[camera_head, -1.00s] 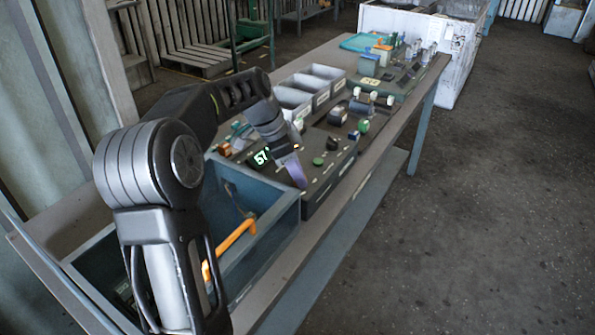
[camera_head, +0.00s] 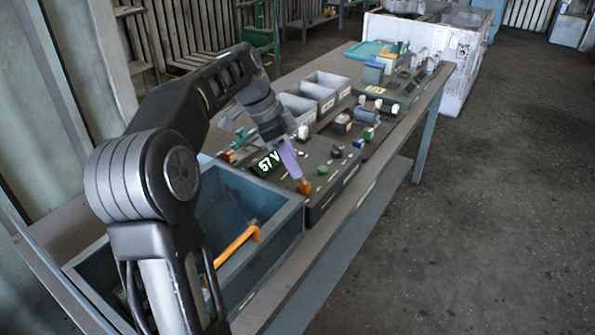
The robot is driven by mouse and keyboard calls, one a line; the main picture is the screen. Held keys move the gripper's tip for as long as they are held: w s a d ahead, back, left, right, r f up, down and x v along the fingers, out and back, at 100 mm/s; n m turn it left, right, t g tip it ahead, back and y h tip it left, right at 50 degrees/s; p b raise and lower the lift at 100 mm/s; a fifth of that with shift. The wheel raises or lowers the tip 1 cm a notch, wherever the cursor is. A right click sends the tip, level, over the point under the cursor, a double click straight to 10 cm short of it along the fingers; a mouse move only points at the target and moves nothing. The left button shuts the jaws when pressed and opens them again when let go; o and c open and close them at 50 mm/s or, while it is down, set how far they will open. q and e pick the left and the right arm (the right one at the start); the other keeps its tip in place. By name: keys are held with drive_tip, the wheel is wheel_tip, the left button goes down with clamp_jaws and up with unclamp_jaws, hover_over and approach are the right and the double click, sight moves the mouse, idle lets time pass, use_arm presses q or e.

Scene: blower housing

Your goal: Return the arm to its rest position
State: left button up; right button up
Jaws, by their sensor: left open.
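My left arm comes in from the left and bends over the blue-grey bin. My left gripper (camera_head: 292,163) hangs above the dark control panel (camera_head: 326,176), with a purple-grey finger slanting down. It is open, and I see nothing held in it. An orange-brown knob (camera_head: 305,186) shows right at the fingertip; I cannot tell whether they touch. A lit display (camera_head: 268,163) reading "57 V" is just left of the finger. My right gripper is not in view.
The blue-grey bin (camera_head: 283,221) with an orange handle (camera_head: 236,243) inside stands beneath my arm. Grey trays (camera_head: 328,82) and a further device panel (camera_head: 396,88) stand farther along the bench (camera_head: 386,146). The floor to the right is clear.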

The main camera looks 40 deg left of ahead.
use_arm(q)
drive_tip(key=shift+s+a+r, duration=0.1)
drive_tip(key=shift+s+r, duration=0.1)
drive_tip(key=shift+r, duration=0.25)
